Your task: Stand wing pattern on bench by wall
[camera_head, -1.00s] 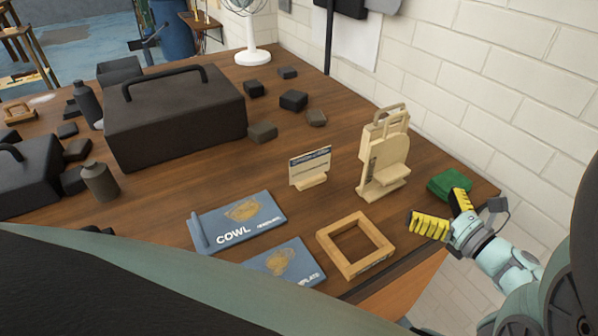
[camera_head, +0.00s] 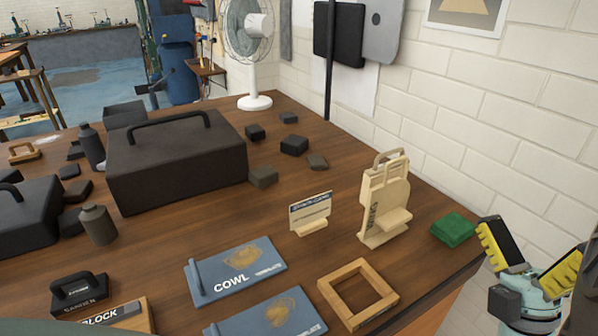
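A pale wooden pattern piece (camera_head: 391,207) stands upright in a light wooden stand near the right end of the bench (camera_head: 330,225), close to the white brick wall. Dark lettering on it is too small to read, so I cannot tell if it is the wing pattern. My gripper (camera_head: 533,240) is at the lower right, beyond the bench's right edge. Its two yellow-padded fingers are spread apart, point up and hold nothing. It is apart from the wooden piece, with a green block (camera_head: 453,229) on the bench between them.
A large dark toolbox (camera_head: 177,165) fills the left. Bench space behind the sign is fairly clear.

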